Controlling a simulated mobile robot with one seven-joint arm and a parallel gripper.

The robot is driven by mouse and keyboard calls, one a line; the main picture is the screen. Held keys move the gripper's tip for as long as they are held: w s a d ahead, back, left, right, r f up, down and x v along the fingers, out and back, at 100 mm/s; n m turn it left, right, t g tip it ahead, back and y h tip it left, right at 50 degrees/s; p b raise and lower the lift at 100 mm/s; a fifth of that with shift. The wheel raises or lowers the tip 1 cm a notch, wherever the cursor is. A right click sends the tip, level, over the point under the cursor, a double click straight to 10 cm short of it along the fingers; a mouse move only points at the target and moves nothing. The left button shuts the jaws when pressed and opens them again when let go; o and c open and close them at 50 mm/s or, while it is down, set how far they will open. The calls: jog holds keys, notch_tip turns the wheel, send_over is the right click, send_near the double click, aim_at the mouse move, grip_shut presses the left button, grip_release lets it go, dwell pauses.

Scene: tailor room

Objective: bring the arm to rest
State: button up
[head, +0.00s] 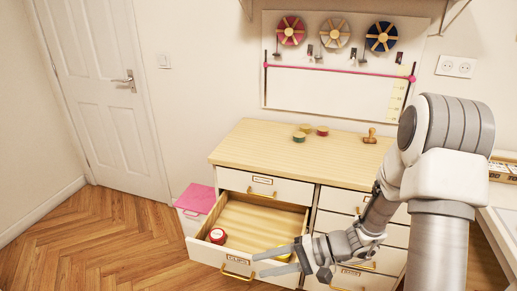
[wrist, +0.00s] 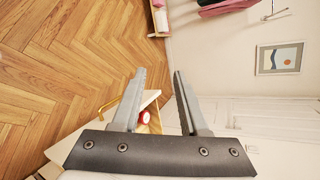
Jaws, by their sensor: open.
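My arm reaches in from the right in the head view, bent at the elbow. My gripper (head: 277,262) is over the front right part of an open drawer (head: 262,214), its fingers pointing left. The fingers stand apart with nothing between them. In the wrist view my gripper (wrist: 159,74) also shows two separated fingers. A red and white round item (head: 217,236) lies in the drawer's front left corner; it also shows in the wrist view (wrist: 145,117). A yellow item (head: 284,257) is partly hidden behind my gripper.
The wooden dresser top (head: 250,145) holds several small round items at its middle and a wooden stamp-like object (head: 370,136). A pink-lidded box (head: 195,199) stands left of the drawer. The floor at left (head: 100,245) is clear.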

jog(key=s+d+r+n+t+h+p, duration=0.1)
jog(key=s+d+r+h, duration=0.3)
jog(key=r, duration=0.5)
jog(key=s+d+r+n+t+h+p, duration=0.2)
jog(key=s+d+r+h+p, duration=0.1)
jog(key=r, duration=0.7)
jog(key=s+d+r+n+t+h+p, duration=0.1)
jog(key=s+d+r+t+h+p, duration=0.1)
jog(key=s+d+r+h, duration=0.3)
notch_tip(320, 180, up, 4)
jog(key=shift+s+r+n+h, duration=0.25)
jog(key=shift+s+n+h, duration=0.15)
jog(key=shift+s+h, duration=0.4)
jog(key=shift+s, duration=0.1)
